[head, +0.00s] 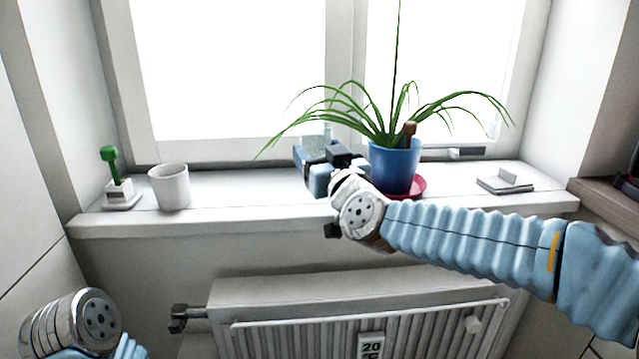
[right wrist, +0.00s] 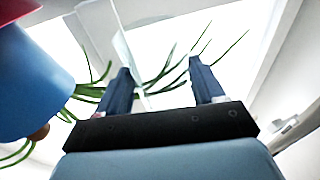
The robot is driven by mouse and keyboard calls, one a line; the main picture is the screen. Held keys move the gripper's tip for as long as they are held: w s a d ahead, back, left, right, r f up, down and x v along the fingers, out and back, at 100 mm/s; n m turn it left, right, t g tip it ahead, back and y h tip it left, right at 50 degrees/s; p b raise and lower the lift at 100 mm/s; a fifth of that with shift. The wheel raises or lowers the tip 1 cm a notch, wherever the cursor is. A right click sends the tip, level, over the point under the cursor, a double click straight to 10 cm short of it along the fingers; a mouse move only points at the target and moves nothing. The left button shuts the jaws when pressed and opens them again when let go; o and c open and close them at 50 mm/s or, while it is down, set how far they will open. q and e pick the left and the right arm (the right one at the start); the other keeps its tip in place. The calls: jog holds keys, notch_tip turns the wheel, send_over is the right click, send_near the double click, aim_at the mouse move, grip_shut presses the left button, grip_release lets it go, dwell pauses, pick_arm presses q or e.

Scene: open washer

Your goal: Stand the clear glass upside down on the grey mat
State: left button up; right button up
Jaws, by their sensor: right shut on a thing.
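My right gripper (head: 314,152) is over the windowsill, just left of the potted plant. Its two blue fingers stand apart in the right wrist view (right wrist: 163,88), shut on the clear glass. The glass is so transparent against the bright window that its outline and tilt are hard to make out. A flat light grey piece (head: 493,186) with a small raised part lies on the right of the sill. I cannot tell whether it is the grey mat. My left wrist shows at the lower left, with its gripper out of view.
A plant in a blue pot (head: 396,167) on a red saucer (head: 420,187) stands close to my right gripper. The sill between cup and gripper is clear. A radiator (head: 300,298) is below.

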jog(key=shift+w+f, duration=0.55)
jog(key=shift+f, duration=0.1)
jog(key=f, duration=0.3)
jog(key=shift+w+f+b, duration=0.25)
jog(key=shift+w+b, duration=0.1)
jog(key=shift+f, duration=0.15)
jog(key=shift+f, duration=0.2)
jog(key=o, duration=1.3)
jog(key=shift+c, duration=0.2)
jog(key=shift+r, duration=0.15)
